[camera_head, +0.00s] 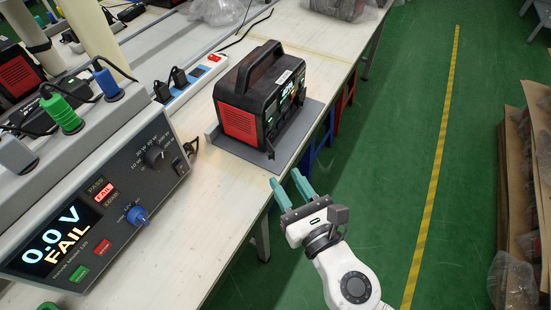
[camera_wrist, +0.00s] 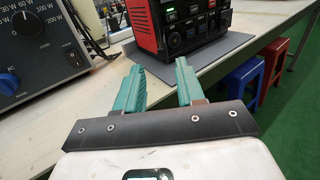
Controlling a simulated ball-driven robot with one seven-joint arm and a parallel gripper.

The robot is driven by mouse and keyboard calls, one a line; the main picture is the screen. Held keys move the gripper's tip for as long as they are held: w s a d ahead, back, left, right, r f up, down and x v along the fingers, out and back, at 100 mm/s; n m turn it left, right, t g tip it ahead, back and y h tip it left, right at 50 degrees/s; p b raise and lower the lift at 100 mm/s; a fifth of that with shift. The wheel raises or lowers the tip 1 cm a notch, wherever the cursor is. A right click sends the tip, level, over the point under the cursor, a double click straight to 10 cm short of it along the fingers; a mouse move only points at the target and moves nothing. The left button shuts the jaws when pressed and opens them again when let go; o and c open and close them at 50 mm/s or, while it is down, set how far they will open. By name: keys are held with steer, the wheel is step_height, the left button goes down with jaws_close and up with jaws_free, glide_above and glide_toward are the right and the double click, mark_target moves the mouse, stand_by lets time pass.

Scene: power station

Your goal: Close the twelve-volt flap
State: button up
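The power station (camera_head: 240,121) is a black box with red side panels and a top handle, standing on a grey mat (camera_head: 297,148). Its front panel, with a lit display and sockets, faces right; part of it shows in the wrist view (camera_wrist: 205,22). A small dark piece (camera_head: 270,151), possibly the twelve-volt flap, sticks out at the near lower corner of the front. I cannot tell its exact position. My gripper (camera_head: 284,181) has two green fingers, held apart and empty. It is off the table's edge, nearer than the power station and not touching it. The fingers also show in the wrist view (camera_wrist: 160,72).
A tester (camera_head: 100,215) reading 0.0 V FAIL stands at the left on the pale table (camera_head: 205,225). A power strip (camera_head: 200,78) lies behind the station. Blue and red stools (camera_wrist: 242,85) stand under the table edge.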

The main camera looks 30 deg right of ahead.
mark_target(271, 155)
steer(key=shift+w+d+p, duration=0.15)
steer(key=shift+w+p, duration=0.05)
steer(key=shift+w, duration=1.35)
steer(key=shift+w+d+p, duration=0.15)
steer(key=shift+w+p, duration=0.05)
steer(key=shift+w, duration=1.35)
steer(key=shift+c, duration=0.4)
jaws_close()
